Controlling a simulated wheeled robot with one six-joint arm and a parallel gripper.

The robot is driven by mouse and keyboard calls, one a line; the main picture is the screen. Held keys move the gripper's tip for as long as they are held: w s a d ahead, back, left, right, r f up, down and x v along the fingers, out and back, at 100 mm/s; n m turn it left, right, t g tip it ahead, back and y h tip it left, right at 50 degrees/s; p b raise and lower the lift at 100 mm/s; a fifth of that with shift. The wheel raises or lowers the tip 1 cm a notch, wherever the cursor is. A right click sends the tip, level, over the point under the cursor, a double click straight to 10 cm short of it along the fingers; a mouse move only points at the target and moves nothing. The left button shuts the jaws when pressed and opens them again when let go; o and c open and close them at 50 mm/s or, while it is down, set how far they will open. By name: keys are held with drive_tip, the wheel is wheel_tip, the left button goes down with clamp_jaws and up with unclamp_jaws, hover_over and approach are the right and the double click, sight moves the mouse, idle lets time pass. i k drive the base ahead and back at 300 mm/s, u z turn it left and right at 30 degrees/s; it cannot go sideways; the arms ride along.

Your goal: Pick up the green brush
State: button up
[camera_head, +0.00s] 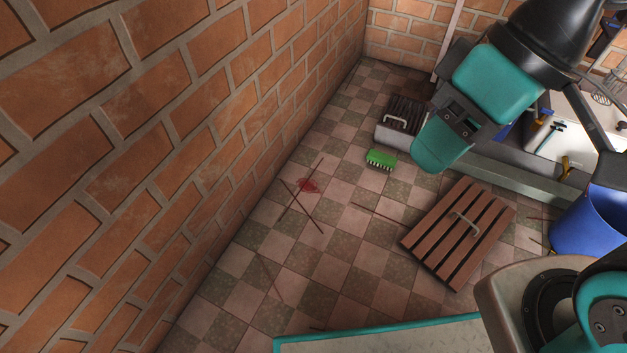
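The green brush (380,159) lies on the checkered tile floor, its green back up and pale bristles showing along its near edge. My gripper (441,146) is at the upper right, with teal and black parts. In the picture it is just right of the brush, apart from it and seemingly above the floor. Its fingers are not clear enough to tell whether it is open or shut. No held object shows.
A slatted wooden board (458,232) with a handle lies on the floor. The grey box (398,137) is behind the brush. Thin sticks and a red stain (309,185) are nearer the brick wall (150,130). A blue bin (588,222) stands right. Floor left of the brush is mostly free.

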sight(389, 161)
drive_tip(key=k, duration=1.2)
drive_tip(key=z, duration=0.2)
drive_tip(key=i, duration=0.75)
drive_tip(key=u, duration=0.2)
